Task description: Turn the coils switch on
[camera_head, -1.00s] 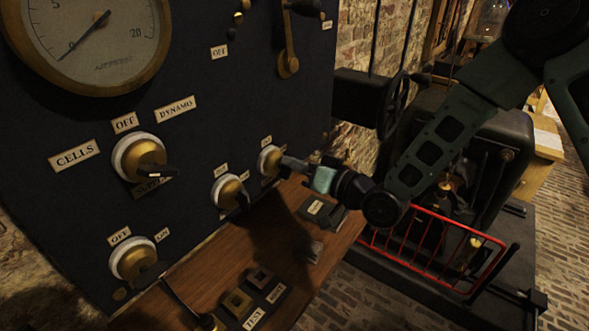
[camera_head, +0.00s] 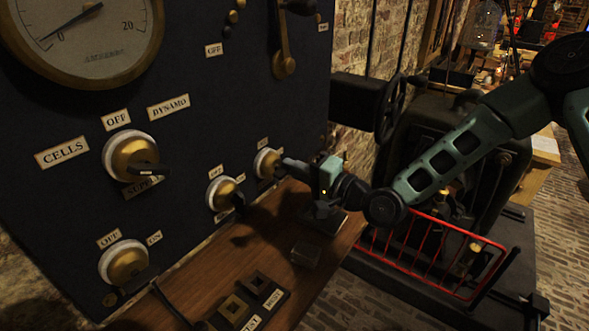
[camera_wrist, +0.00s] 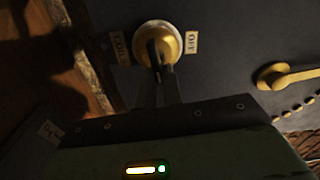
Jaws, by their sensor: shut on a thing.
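The coils switch is a brass rotary knob on a white ring, on the dark panel. It is the rightmost of the lower knobs in the head view (camera_head: 264,163) and sits at the top middle of the wrist view (camera_wrist: 168,32). A coil label (camera_wrist: 119,48) is on its left and an OFF label (camera_wrist: 191,42) on its right there. My gripper (camera_wrist: 160,78) is shut on the knob's dark handle, in front of the panel; it also shows in the head view (camera_head: 285,170). The fingers partly hide the handle, so its exact angle is hard to read.
Another brass knob (camera_head: 224,193) sits close to the left, with a larger cells/dynamo selector (camera_head: 130,155) and an off/on knob (camera_head: 122,263) farther left. A wooden shelf (camera_head: 225,270) juts out below. A red railing (camera_head: 430,255) stands at the lower right.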

